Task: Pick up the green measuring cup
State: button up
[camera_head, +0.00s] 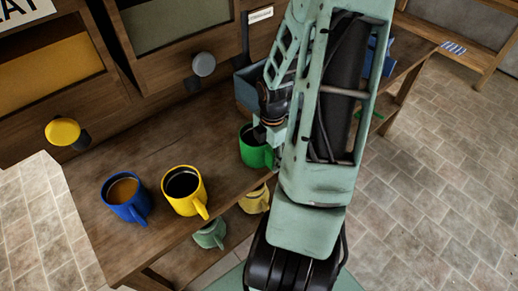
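A bright green cup (251,155) stands upright on the wooden bench, partly hidden behind my arm. I cannot tell whether it is the measuring cup. A small bright green piece (376,115) shows to the right of my arm, mostly hidden. A duller green cup (209,236) is on the lower shelf. My gripper (265,132) is at the green cup's upper right side, dark and partly covered by my arm. Whether it touches the cup, and whether its fingers are open or shut, cannot be made out.
A blue mug (117,205) with brown liquid and a yellow mug (179,205) with dark contents stand on the bench (150,160). A pale yellow cup (253,203) is on the lower shelf. A blue-grey box (246,88) stands behind my gripper. Knobbed bins line the back.

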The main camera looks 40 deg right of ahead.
aim_at(271, 151)
grip_shut()
jog(key=shift+r, duration=0.45)
notch_tip(271, 151, up, 2)
jog(key=shift+r+p, duration=0.15)
jog(key=shift+p, duration=0.15)
jog(key=s+a+r+p, duration=0.3)
jog(key=s+a+r, duration=0.2)
jog(key=a+r, duration=0.4)
jog(key=a, duration=0.4)
jog(key=shift+s+r, duration=0.2)
jog(key=shift+r, duration=0.2)
